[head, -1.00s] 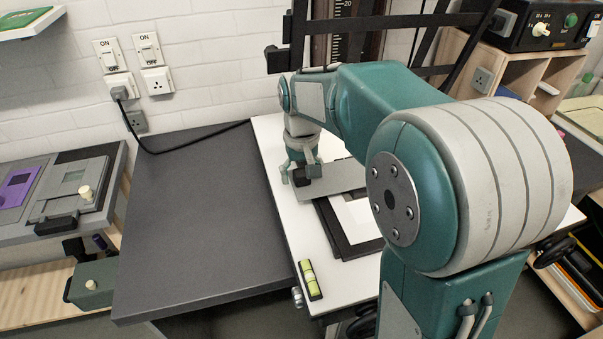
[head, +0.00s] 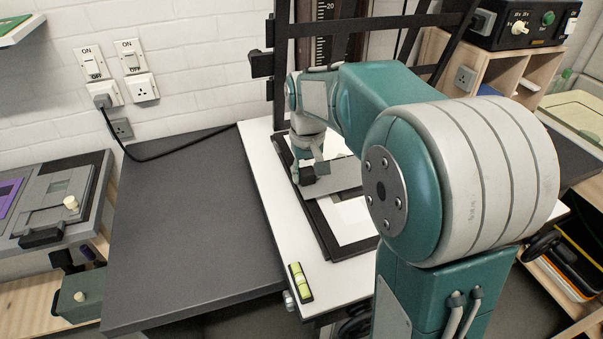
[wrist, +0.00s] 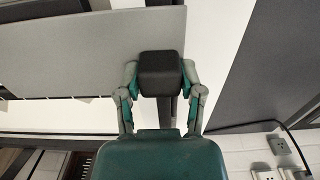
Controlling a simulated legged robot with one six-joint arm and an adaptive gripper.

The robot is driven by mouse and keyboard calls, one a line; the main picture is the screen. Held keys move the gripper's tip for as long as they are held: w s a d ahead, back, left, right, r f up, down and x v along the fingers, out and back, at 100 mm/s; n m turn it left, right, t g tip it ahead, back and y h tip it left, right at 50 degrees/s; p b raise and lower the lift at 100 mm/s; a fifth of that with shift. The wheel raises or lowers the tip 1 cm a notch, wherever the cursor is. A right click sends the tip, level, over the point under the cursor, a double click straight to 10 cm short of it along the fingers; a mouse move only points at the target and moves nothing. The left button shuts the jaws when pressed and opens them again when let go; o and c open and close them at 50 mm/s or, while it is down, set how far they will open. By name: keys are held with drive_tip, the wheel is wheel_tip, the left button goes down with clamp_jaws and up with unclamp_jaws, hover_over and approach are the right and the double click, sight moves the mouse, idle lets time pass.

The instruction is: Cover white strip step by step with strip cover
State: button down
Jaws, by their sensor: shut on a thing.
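The strip cover is a flat grey plate (head: 335,181) with a black block handle (head: 307,176) at its left end. My gripper (wrist: 160,78) is shut on this block, with a finger on each side in the wrist view. The plate (wrist: 70,48) extends to the left there. The cover lies over the far part of a black frame (head: 322,232); whether it touches the frame I cannot tell. White material (head: 352,220) shows inside the frame in front of the plate. My arm hides the right part of the frame and plate.
The frame rests on a white baseboard (head: 272,215) with a yellow-green level (head: 300,282) at its front edge. A dark column (head: 330,45) stands behind. A grey bench top (head: 190,220) is clear on the left. A control box (head: 520,22) sits at the back right.

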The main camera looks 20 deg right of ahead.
drive_tip(key=shift+c, duration=1.1)
unclamp_jaws()
drive_tip(key=shift+f, duration=0.1)
wheel_tip(320, 180, up, 12)
drive_tip(key=shift+a, duration=0.1)
drive_tip(key=s+a+f+t, duration=0.1)
drive_tip(key=s+f+t, duration=0.1)
drive_tip(key=s, duration=0.8)
drive_tip(key=s+a+f+t, duration=0.2)
drive_tip(key=s+f, duration=0.3)
drive_tip(key=s, duration=0.6)
drive_tip(key=shift+a+t, duration=0.3)
drive_tip(key=shift+t, duration=0.5)
idle(0.6)
